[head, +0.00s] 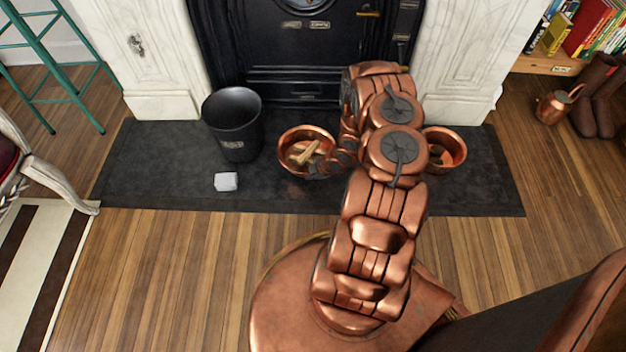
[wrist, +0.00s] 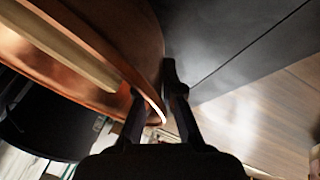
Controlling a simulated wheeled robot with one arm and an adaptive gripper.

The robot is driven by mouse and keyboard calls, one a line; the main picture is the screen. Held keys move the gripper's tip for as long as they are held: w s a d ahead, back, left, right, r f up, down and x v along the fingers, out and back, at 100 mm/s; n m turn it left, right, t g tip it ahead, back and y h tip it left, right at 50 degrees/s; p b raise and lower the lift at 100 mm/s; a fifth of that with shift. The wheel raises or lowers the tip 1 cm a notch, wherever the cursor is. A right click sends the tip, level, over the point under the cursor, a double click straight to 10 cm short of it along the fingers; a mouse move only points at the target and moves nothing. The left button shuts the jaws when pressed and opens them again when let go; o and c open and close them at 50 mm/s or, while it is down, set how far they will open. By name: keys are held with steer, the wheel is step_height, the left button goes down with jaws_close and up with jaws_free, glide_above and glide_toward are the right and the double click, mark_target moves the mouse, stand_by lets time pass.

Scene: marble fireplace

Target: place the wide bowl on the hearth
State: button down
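The wide bowl (head: 284,160) is copper and holds pieces of pale wood. In the head view it is over the dark hearth (head: 300,200), in front of the stove; I cannot tell whether it rests there or hangs just above. In the wrist view my gripper (wrist: 157,95) has one finger on each side of the bowl's rim (wrist: 100,50), close together and apparently pinching the wall.
A black bucket (head: 232,125) and a small pale block (head: 226,181) are on the hearth to the left. A second copper pot (head: 458,148) stands to the right, partly behind my arm. The hearth's front strip is clear. A copper kettle (head: 552,107) and boots (head: 597,98) stand far right.

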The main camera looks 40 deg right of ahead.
mark_target(313, 184)
steer(key=shift+d, duration=0.4)
steer(key=shift+s+d+f, duration=0.1)
steer(key=shift+d+f, duration=0.15)
steer(key=shift+a+f+b, duration=0.1)
steer(key=shift+f+b, duration=0.8)
steer(key=shift+f, duration=0.7)
steer(key=c, duration=1.3)
jaws_free()
